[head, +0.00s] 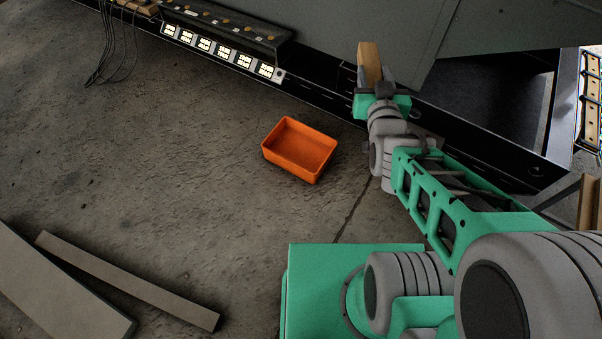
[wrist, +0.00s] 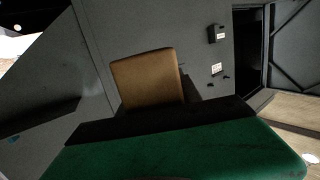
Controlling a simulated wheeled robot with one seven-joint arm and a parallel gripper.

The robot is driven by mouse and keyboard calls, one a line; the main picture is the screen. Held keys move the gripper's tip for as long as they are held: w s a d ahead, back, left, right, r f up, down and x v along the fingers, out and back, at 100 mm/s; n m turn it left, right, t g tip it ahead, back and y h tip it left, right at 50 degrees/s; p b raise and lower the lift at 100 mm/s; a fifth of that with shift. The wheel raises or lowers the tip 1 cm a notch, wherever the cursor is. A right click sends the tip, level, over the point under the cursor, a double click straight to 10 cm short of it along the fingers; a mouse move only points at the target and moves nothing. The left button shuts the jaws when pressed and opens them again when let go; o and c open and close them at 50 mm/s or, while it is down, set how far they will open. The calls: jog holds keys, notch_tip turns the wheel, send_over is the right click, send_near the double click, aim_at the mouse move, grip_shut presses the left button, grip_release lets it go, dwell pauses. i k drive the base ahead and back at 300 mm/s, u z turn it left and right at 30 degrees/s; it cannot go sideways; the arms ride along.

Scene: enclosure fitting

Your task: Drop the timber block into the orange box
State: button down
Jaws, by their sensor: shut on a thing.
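The timber block (head: 370,62) is a tan wooden piece at the end of my arm in the head view, at the upper middle. My gripper (head: 377,90) is shut on it, and the block sticks out beyond the fingers. In the wrist view the block (wrist: 147,78) stands up behind the dark edge of my gripper (wrist: 160,118), which hides its lower part. The orange box (head: 300,149) is an open, empty tray on the concrete floor, to the left of and below my gripper in the head view. It does not show in the wrist view.
A grey enclosure panel (head: 360,25) stands close behind the block. Grey planks (head: 125,280) lie on the floor at lower left. The floor around the box is clear.

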aim_at(310, 154)
jog(key=u, duration=0.95)
jog(key=i, duration=0.7)
jog(key=u, duration=0.35)
